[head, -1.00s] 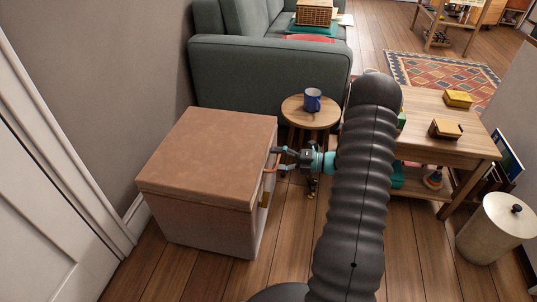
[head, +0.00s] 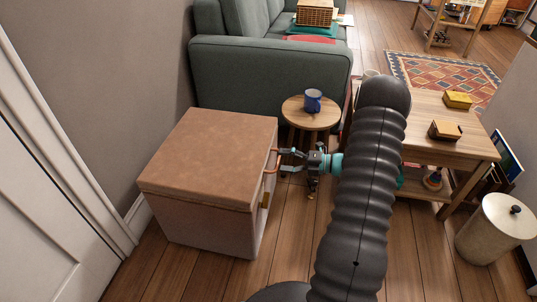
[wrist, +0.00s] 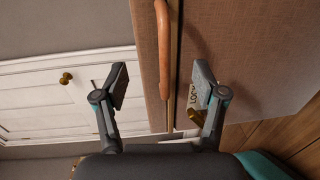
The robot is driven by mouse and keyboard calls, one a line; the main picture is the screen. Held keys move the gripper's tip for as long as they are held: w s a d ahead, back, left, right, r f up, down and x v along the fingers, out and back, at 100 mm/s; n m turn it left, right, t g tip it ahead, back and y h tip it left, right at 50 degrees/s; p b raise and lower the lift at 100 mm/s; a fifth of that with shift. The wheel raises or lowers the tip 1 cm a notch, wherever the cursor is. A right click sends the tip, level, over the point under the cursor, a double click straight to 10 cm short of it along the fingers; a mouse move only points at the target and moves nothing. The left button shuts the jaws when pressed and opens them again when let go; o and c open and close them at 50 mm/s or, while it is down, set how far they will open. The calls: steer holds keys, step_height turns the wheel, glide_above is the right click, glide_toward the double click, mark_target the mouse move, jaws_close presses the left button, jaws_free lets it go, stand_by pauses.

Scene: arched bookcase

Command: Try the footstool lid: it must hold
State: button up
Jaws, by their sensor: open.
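The footstool (head: 205,225) is a boxy, upholstered piece with a pinkish-brown lid (head: 210,155). The lid lies flat and closed on the box. A copper-coloured bar handle (head: 274,160) is on its right side; it also shows in the wrist view (wrist: 163,50). My gripper (head: 284,161) is open and empty, just right of the handle. In the wrist view its fingers (wrist: 161,78) stand apart on either side of the handle's line, not closed on it. A brass piece (wrist: 196,117) and part of the lettering "LOCK" show by the right finger.
A round stool (head: 310,118) with a blue mug (head: 312,100) stands behind my gripper. A green sofa (head: 270,75) is behind the footstool. A wooden table (head: 465,150) and a cream bin (head: 490,232) are on the right. A white door (head: 50,190) is at the left.

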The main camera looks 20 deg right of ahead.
steer(key=shift+p+v, duration=0.75)
steer(key=shift+v, duration=2)
